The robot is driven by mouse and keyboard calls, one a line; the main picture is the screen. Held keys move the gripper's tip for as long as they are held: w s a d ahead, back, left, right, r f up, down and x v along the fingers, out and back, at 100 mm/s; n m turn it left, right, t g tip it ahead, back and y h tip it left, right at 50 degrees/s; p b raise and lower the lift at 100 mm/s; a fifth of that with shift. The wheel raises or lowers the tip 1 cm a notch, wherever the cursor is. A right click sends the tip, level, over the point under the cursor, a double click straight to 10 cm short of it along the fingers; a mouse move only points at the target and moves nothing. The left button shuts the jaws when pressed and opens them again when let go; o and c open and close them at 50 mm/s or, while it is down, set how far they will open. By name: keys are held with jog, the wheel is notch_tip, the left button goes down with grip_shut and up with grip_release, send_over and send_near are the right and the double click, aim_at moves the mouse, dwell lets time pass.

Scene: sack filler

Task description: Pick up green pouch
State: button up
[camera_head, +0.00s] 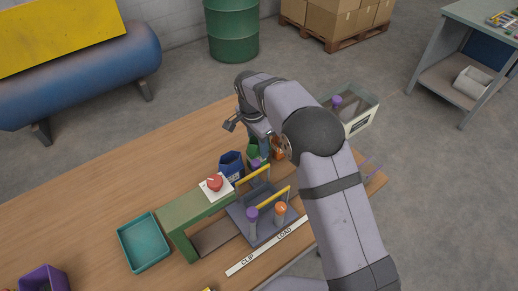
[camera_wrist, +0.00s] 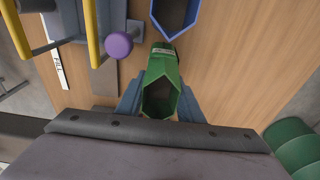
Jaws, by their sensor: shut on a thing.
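The green pouch (camera_wrist: 164,72) is an open-topped holder with a pointed hexagonal mouth and a small pale label. In the wrist view my gripper (camera_wrist: 160,98) has a grey-blue finger on each side of it and is shut on it. In the head view the green pouch (camera_head: 253,153) shows only in part, beside the blue pouch, with my arm covering much of that area. I cannot tell whether the pouch touches the table.
The blue pouch (camera_head: 231,165) stands close by; it also shows in the wrist view (camera_wrist: 175,14). A rack with yellow handles (camera_head: 272,197) and purple-topped posts is near. A red button (camera_head: 214,183) sits on a green stand. A teal tray (camera_head: 144,243) is at left.

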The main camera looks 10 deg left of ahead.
aim_at(258, 151)
notch_tip(258, 151, up, 17)
jog(key=b, duration=0.1)
jog(key=shift+f, duration=0.2)
jog(key=shift+s, duration=0.25)
jog(key=s+d+f+p, duration=0.1)
jog(key=s+f+p, duration=0.1)
jog(key=s, duration=0.5)
jog(key=s+d+f+p, duration=0.2)
jog(key=s+f+p, duration=0.1)
jog(key=s, duration=0.4)
jog(key=shift+s+d+f+p, duration=0.2)
jog(key=shift+f+p, duration=0.15)
jog(key=shift+p, duration=0.15)
jog(key=shift+f, duration=0.2)
jog(key=shift+f+b, duration=1.95)
jog(key=shift+f, duration=0.2)
jog(key=shift+f, duration=0.25)
